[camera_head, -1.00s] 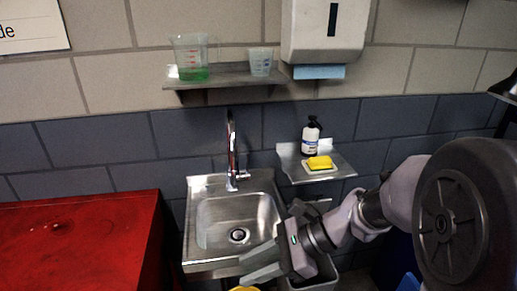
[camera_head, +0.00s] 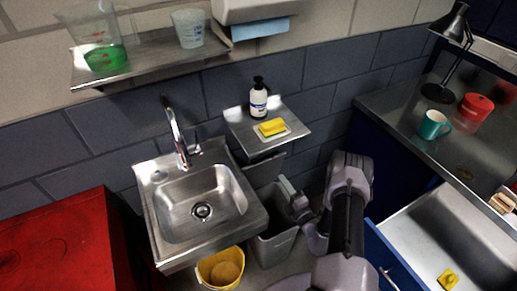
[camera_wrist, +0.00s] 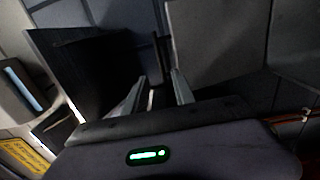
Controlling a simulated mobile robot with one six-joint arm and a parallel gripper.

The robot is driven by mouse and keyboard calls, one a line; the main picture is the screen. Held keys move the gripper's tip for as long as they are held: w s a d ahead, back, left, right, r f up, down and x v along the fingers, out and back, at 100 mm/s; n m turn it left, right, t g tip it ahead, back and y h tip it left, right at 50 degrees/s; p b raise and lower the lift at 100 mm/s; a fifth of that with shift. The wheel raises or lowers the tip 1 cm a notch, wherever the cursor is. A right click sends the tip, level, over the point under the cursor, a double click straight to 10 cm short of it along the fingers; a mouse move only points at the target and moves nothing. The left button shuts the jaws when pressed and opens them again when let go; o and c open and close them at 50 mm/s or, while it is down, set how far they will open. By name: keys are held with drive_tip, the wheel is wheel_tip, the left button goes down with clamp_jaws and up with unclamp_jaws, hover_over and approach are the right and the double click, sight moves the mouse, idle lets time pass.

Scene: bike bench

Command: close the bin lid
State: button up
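The grey bin (camera_head: 276,246) stands on the floor to the right of the sink. Its lid (camera_head: 262,171) appears as a grey panel raised at the back, below the small shelf, so the bin is open. My gripper (camera_head: 289,190) is at the bin's right rear, beside the raised lid; whether it touches is unclear. In the wrist view, the two pale fingers of my gripper (camera_wrist: 158,92) are apart with a gap between them. Dark and grey panels lie close around them; which is the lid is hard to tell.
A steel sink (camera_head: 201,206) and a yellow bucket (camera_head: 219,268) are left of the bin. The small shelf (camera_head: 266,127) with a bottle and yellow sponge overhangs it. A blue cabinet with an open drawer (camera_head: 392,262) and a workbench (camera_head: 400,105) stand right.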

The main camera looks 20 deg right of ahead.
sight(263, 157)
drive_tip(key=w+b, duration=0.1)
drive_tip(key=w, duration=0.4)
drive_tip(key=w+b, duration=0.1)
drive_tip(key=w, duration=0.4)
drive_tip(key=w+b, duration=0.1)
drive_tip(key=w, duration=0.4)
drive_tip(key=shift+w+a+r+b, duration=0.25)
drive_tip(key=shift+a+r+b, duration=0.05)
drive_tip(key=shift+a, duration=0.1)
drive_tip(key=shift+c, duration=0.2)
clamp_jaws()
